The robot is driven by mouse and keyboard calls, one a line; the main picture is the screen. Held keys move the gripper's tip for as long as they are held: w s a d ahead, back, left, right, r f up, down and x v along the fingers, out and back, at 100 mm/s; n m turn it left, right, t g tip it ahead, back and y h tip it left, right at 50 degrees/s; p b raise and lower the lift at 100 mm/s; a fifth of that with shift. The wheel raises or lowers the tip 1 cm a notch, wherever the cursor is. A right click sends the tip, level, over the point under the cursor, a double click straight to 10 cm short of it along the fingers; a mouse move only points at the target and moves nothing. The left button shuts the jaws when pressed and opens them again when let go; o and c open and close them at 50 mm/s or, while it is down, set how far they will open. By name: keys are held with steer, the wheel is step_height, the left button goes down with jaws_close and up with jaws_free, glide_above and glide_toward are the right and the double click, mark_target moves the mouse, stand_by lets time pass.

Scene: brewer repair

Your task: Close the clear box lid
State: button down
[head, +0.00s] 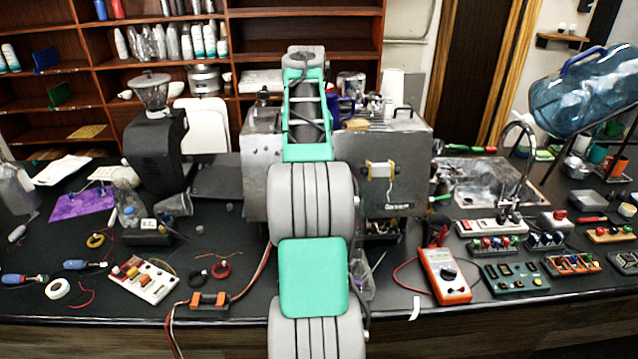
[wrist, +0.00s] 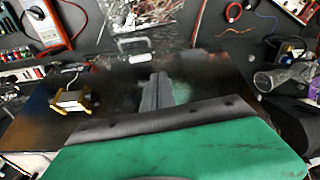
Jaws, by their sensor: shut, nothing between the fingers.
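My gripper (wrist: 160,80) shows in the wrist view as two dark fingers close together, with nothing between them. In the head view my own arm hides it. A clear plastic box (wrist: 145,14) is at the top middle of the wrist view, cut off by the picture edge, with glinting clutter in or around it. A pale handle-like bar (wrist: 134,45) is just below it; I cannot tell whether it belongs to the lid. In the head view only a clear edge (head: 362,275) shows right of my arm. The lid's angle cannot be told. The fingertips look apart from the box.
The metal brewer (head: 410,150) stands behind my arm, with a yellow-ended white part (head: 380,170) on its front. An orange multimeter (head: 445,275) lies to the right. A switch board (head: 143,278) and red wire (head: 220,268) lie to the left. The black counter is cluttered.

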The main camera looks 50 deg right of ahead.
steer(key=shift+m, duration=0.3)
steer(key=d+f+b, duration=0.1)
steer(key=f, duration=0.2)
steer(key=d+f+b, duration=0.1)
steer(key=f+b, duration=0.1)
steer(key=f, duration=0.1)
steer(key=s+d+f+b, duration=0.1)
steer(key=f+b, duration=0.1)
steer(key=f, duration=0.2)
steer(key=shift+d+f, duration=0.1)
steer(key=shift+s+b, duration=0.1)
steer(key=shift+b, duration=0.45)
